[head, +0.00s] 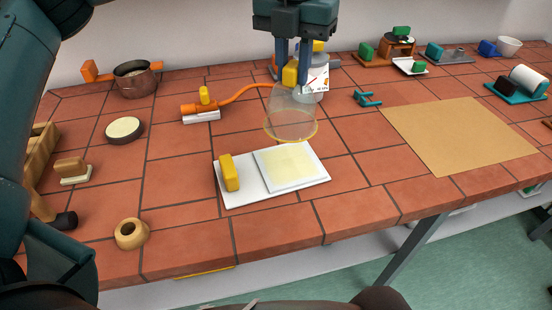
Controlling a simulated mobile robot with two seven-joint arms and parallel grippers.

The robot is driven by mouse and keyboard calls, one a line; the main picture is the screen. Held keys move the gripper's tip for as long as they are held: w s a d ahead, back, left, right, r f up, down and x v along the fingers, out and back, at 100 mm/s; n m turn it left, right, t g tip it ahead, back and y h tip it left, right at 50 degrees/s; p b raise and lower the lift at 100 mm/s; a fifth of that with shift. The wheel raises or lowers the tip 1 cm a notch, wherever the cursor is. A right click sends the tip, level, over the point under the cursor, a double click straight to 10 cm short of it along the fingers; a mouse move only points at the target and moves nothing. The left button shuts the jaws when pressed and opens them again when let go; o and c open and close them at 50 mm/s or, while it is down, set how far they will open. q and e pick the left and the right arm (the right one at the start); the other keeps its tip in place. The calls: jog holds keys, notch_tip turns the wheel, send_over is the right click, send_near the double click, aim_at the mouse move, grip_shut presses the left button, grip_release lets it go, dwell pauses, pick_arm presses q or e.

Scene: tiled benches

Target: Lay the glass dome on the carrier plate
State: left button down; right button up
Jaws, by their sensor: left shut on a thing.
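My left gripper (291,82) comes down from the top and is shut on the yellow knob of the glass dome (291,118). The dome is clear, with a yellowish rim at its lower edge, and hangs slightly tilted. It appears above the back of the carrier plate (256,190), a white board with a paler yellowish square (288,166) on its right part and a yellow block (229,173) on its left. The rim's exact height above the plate is hard to tell. My right gripper is not in view.
A white jar (318,75) stands just behind the dome. An orange hose (245,93) runs left to a white base. A tan mat (460,135) lies to the right. A wooden ring (131,233) and a round dark-edged disc (124,130) sit to the left. Bare tiles surround the plate.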

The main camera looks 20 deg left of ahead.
aim_at(291, 98)
pick_arm(q)
notch_tip(291, 98, down, 6)
jog(key=shift+f, duration=0.1)
notch_tip(291, 98, down, 4)
jog(key=shift+r+p, duration=0.2)
jog(key=shift+p, duration=0.25)
jog(key=shift+f, duration=0.1)
jog(key=shift+f, duration=0.15)
jog(key=c, duration=1.3)
grip_release()
jog(key=shift+o, duration=0.2)
